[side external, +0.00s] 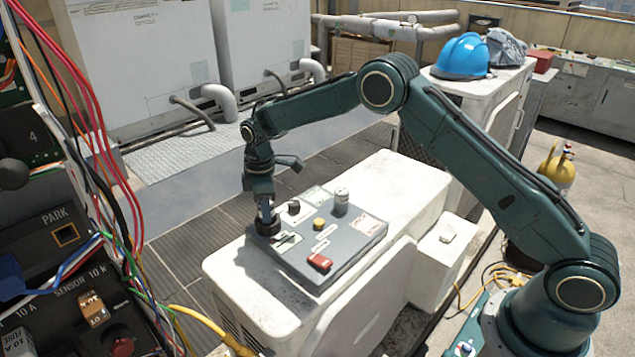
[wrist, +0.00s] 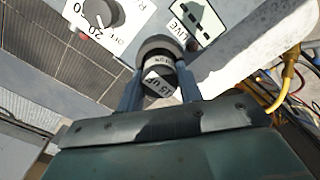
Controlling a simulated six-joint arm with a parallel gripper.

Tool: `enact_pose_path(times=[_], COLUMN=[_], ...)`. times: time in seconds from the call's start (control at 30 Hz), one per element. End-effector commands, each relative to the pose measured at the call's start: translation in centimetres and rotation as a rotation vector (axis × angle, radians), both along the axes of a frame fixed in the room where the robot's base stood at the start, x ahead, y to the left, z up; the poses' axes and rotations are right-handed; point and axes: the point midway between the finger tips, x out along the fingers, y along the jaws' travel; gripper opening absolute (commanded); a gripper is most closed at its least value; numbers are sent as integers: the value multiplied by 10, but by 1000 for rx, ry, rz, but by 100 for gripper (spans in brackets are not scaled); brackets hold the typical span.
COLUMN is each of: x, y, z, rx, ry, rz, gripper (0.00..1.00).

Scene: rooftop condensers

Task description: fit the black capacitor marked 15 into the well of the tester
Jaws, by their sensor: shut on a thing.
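The grey tester (side external: 352,246) lies on top of a white condenser unit. The capacitor marked 15 (wrist: 158,80) is between the two fingers of my gripper (wrist: 160,88), its marked end facing the wrist camera. The dark round well (wrist: 154,46) shows just beyond it, at the tester's edge. The capacitor's far end overlaps the well's mouth; I cannot tell how deep it sits or whether it is fully inside. In the side view my gripper (side external: 266,212) points down over the dark well (side external: 267,228) at the tester's left corner, hiding most of the capacitor.
Loose cables and a panel (side external: 60,225) fill the left foreground. The unit's top is bare to the right.

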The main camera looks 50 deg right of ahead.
Motion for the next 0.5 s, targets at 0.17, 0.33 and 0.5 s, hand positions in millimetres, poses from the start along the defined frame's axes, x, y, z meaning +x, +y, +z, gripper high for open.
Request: enact_pose_path(times=[0.17,0.33,0.5], x=[0,0,0], y=[0,0,0], z=[-2,-4,-6], rx=[0,0,0], ry=[0,0,0], rz=[0,0,0], gripper=[11,11,11])
